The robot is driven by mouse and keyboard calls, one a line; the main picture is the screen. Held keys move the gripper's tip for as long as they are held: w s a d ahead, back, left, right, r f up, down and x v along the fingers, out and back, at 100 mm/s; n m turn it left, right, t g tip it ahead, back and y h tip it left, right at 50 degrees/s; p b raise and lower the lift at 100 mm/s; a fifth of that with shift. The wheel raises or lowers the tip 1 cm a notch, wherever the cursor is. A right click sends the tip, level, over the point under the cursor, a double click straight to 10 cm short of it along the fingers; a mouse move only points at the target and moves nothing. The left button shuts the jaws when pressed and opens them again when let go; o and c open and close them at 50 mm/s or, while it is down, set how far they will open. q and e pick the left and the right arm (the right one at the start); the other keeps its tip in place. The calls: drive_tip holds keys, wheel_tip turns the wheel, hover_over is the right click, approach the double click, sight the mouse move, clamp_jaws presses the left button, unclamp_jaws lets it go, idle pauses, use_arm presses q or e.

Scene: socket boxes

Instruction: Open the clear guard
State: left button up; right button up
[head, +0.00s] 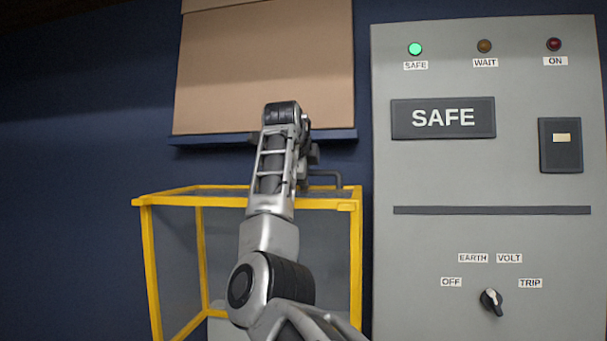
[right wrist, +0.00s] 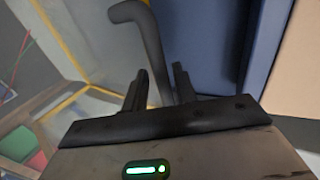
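The clear guard is a see-through box with a yellow frame (head: 149,265), standing left of the grey panel in the head view. Its top looks closed. A dark bent handle (head: 328,175) rises from the top near its right end. My right arm reaches up in front of the guard, and its gripper is mostly hidden behind the wrist. In the right wrist view the two fingers of my right gripper (right wrist: 159,90) are apart. The handle (right wrist: 150,38) runs down between or just beyond them; I cannot tell if they touch it. My left gripper is not in view.
The grey panel (head: 480,240) shows a lit green SAFE lamp (head: 415,49), a SAFE sign (head: 443,118) and a rotary knob (head: 491,300). A tan box (head: 225,75) on a blue ledge (head: 345,134) is close above and behind the guard.

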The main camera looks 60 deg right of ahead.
drive_tip(key=shift+f, duration=0.2)
drive_tip(key=b+v, duration=0.2)
drive_tip(key=v, duration=1.4)
drive_tip(key=shift+r, duration=0.2)
drive_tip(key=shift+w, duration=0.15)
